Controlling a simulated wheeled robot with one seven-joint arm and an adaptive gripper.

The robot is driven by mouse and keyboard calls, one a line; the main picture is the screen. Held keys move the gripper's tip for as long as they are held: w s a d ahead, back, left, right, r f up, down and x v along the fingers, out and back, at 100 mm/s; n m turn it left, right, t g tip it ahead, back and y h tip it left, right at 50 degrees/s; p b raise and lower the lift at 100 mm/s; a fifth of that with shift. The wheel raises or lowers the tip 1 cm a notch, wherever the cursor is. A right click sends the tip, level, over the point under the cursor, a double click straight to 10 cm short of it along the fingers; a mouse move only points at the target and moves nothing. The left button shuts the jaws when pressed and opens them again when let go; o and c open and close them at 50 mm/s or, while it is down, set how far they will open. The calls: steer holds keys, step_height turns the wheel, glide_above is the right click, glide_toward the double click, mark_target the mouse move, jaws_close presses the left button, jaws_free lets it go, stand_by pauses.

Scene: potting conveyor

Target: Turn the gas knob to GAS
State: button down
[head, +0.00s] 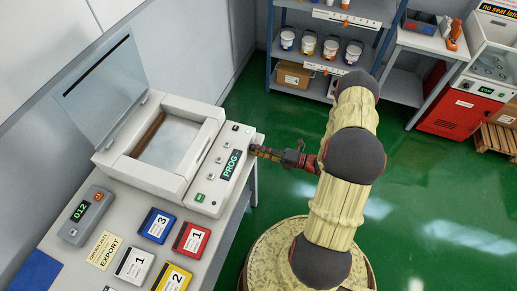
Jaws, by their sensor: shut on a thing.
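A white chamber machine (150,110) with its clear lid raised stands on the bench at the left. Its sloped front panel has buttons and a dark display (231,165) reading PROG in green. My gripper (257,150) reaches in from the right, level with the panel's right-hand edge. Its fingers are shut on a small part there, seemingly the gas knob, which they largely hide. The knob's pointer and any GAS marking are too small or covered to read.
Beside the machine on the bench lie a grey device (87,215) showing 012, a yellow EXPORT card (104,250), and blue, red, white and yellow numbered blocks. A shelf with tubs (309,44) and a red cabinet (458,113) stand behind. Green floor lies open at the right.

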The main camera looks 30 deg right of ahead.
stand_by(0.3)
steer(key=c, duration=1.7)
jaws_free()
steer(key=shift+c, duration=0.2)
steer(key=shift+o, duration=0.5)
steer(key=v, duration=0.8)
